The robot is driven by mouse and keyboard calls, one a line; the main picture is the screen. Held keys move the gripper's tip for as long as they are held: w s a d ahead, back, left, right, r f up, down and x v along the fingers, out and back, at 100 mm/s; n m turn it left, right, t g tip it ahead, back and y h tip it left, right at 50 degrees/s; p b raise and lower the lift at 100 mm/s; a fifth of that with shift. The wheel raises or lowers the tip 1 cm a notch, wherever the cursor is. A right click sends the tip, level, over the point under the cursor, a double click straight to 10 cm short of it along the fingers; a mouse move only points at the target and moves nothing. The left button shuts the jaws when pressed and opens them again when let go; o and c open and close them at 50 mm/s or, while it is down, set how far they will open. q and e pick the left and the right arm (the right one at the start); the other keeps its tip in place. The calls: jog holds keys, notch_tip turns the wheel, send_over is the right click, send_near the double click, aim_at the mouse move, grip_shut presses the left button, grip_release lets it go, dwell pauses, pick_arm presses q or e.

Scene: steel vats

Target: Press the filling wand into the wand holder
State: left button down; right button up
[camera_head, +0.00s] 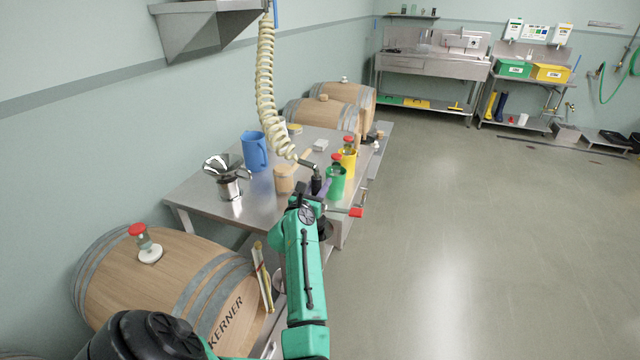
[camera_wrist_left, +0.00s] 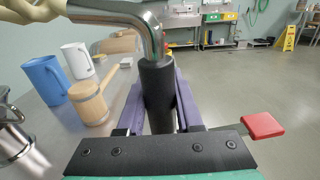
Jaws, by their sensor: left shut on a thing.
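The filling wand has a bent steel tube and a black grip (camera_wrist_left: 157,85); it also shows in the head view (camera_head: 316,184), with a cream coiled hose (camera_head: 265,95) rising from it toward the shelf at upper left. My left gripper (camera_head: 317,192) is shut on the black grip, its purple fingers on either side in the left wrist view (camera_wrist_left: 158,108). The wand is upright over the near right end of the steel table (camera_head: 190,192). I cannot make out the wand holder in either view. My right gripper is not in view.
The table carries a blue jug (camera_head: 254,150), a wooden mallet (camera_head: 284,179), a steel pot (camera_head: 229,188), a green cup (camera_head: 335,183) and a yellow cup (camera_head: 348,162). A red handle (camera_head: 356,212) sticks out beside my gripper. A barrel (camera_head: 165,275) lies at near left.

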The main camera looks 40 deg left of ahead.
pick_arm(q)
jog(key=shift+f+b, duration=0.85)
jog(key=shift+f, duration=0.65)
jog(key=shift+c, duration=2.4)
grip_release()
